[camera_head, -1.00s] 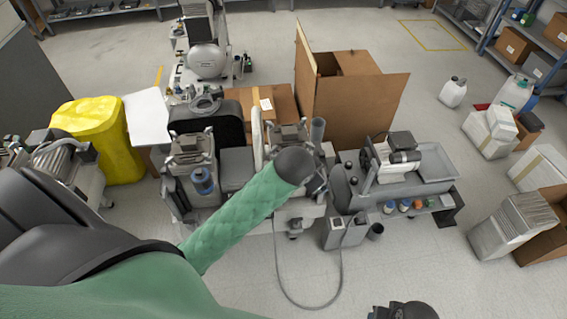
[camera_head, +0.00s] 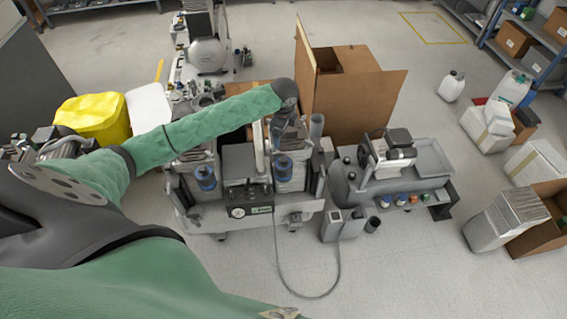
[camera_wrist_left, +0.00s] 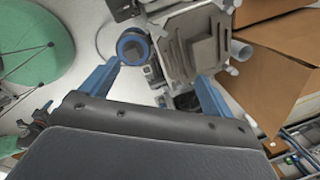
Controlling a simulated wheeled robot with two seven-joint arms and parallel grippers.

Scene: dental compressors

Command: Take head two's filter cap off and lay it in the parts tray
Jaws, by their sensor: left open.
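The compressor (camera_head: 240,160) stands in the middle of the head view, with two heads and a blue-ringed filter cap on each: a left cap (camera_head: 205,178) and a right cap (camera_head: 284,163). No head number is readable. My left gripper (camera_wrist_left: 158,72) is open and empty above the right-hand head. In the left wrist view a blue-ringed cap (camera_wrist_left: 133,47) lies just beyond the left fingertip, beside the finned head (camera_wrist_left: 197,42), not between the fingers. My right gripper is out of view.
A pressure gauge (camera_head: 237,212) is on the compressor's front, and a hose (camera_head: 337,270) loops over the floor. A tall open cardboard box (camera_head: 350,100) stands behind. Several small bottles (camera_head: 400,200) line the bench's front.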

